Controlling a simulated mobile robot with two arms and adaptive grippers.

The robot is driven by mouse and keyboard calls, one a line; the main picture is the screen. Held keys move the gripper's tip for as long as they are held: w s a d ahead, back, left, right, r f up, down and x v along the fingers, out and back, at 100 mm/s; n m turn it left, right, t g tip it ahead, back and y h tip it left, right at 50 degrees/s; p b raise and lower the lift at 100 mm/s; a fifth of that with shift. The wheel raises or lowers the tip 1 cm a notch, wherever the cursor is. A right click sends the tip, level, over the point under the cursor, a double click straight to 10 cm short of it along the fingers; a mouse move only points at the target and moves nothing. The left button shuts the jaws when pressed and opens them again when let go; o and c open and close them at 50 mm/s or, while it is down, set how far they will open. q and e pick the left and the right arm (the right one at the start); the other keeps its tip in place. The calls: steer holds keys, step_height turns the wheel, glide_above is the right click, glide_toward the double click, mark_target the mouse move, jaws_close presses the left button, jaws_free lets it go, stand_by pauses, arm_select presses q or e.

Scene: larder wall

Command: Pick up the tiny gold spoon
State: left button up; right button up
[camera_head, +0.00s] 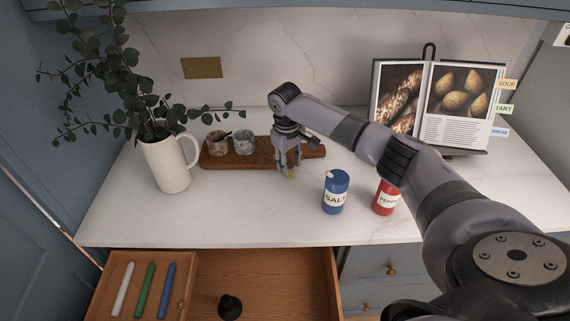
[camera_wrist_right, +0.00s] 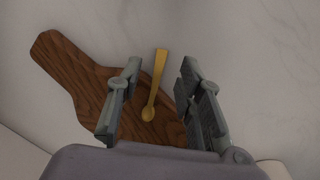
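The tiny gold spoon (camera_wrist_right: 154,88) shows in the right wrist view over the dark wooden board (camera_wrist_right: 85,85), its round bowl toward me and its handle pointing away. My right gripper (camera_wrist_right: 160,70) is open, with one finger on each side of the spoon and visible gaps between. In the head view my right gripper (camera_head: 288,164) points down at the right part of the board (camera_head: 235,161). A small gold bit of the spoon (camera_head: 291,173) shows at its fingertips; the rest is hidden. I cannot tell whether the spoon touches the board. My left gripper is not in view.
Two small stone pots (camera_head: 217,143) stand on the board's left. A white pitcher with leaves (camera_head: 166,166) is left of it. A blue salt tin (camera_head: 336,192), a red pepper tin (camera_head: 385,197) and a cookbook (camera_head: 460,105) are to the right. An open drawer (camera_head: 255,275) juts out below.

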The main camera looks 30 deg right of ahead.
steer(key=shift+s+d+f, duration=0.1)
steer(key=shift+d+f, duration=0.05)
steer(key=shift+f, duration=1.2)
steer(key=shift+c, duration=0.4)
jaws_close()
